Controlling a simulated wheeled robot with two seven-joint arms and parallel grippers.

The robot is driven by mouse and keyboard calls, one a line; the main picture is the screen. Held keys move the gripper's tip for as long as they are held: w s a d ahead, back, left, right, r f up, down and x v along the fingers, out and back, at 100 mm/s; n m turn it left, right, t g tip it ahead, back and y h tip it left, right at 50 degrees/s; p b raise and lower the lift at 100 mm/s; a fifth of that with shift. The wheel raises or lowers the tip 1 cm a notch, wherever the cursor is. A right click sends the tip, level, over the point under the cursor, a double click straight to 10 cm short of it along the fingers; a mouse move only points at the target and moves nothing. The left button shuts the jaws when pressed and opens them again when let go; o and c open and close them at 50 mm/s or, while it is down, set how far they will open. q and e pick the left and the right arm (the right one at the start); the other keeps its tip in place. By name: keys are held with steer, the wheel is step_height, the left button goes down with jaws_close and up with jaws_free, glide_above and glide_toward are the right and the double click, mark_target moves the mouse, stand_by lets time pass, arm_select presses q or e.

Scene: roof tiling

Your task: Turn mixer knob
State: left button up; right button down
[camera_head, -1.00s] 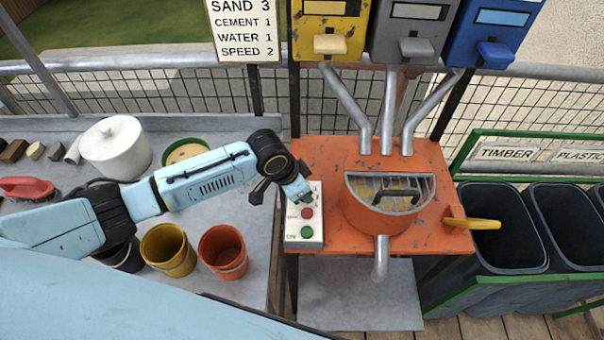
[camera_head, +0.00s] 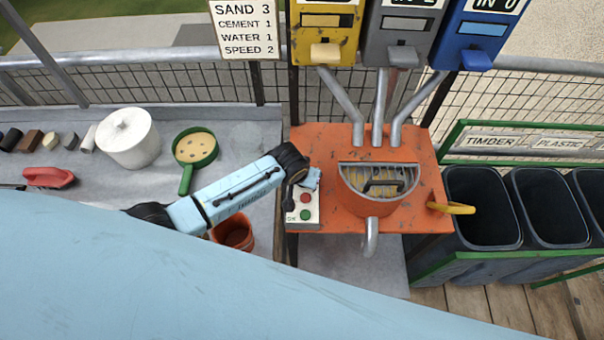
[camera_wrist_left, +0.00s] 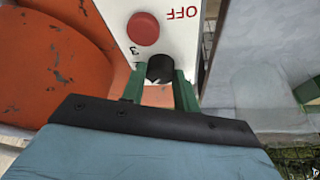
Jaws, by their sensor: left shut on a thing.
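The white control panel (camera_head: 303,214) sits at the left edge of the orange mixer (camera_head: 375,210). It carries a red button (camera_head: 305,197) and a green button (camera_head: 305,215). The left wrist view shows the panel (camera_wrist_left: 188,45), its red button (camera_wrist_left: 144,28), the word OFF and a digit 3. My left gripper (camera_head: 297,190) is at the panel's upper part. In the left wrist view its green fingers (camera_wrist_left: 159,80) are shut on the black mixer knob (camera_wrist_left: 161,66), one on each side. The knob's pointer and other markings are mostly hidden. My right gripper is not in view.
A sign (camera_head: 246,28) reads SAND 3, CEMENT 1, WATER 1, SPEED 2. Yellow, grey and blue hoppers (camera_head: 326,25) stand behind the mixer. A yellow handle (camera_head: 452,208) juts from its right side. An orange bucket (camera_head: 233,232) stands under my left arm. Dark bins (camera_head: 483,205) are at right.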

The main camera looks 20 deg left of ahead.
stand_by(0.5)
arm_select(q)
steer(key=o, duration=0.7)
steer(key=shift+r, duration=0.1)
steer(key=shift+s+r, duration=0.1)
steer(key=shift+r, duration=0.15)
steer(key=p+v, duration=0.2)
steer(key=v, duration=1)
steer(key=shift+s+d+r, duration=0.1)
steer(key=shift+s+r, duration=0.1)
steer(key=shift+r, duration=0.1)
steer(key=shift+s, duration=0.1)
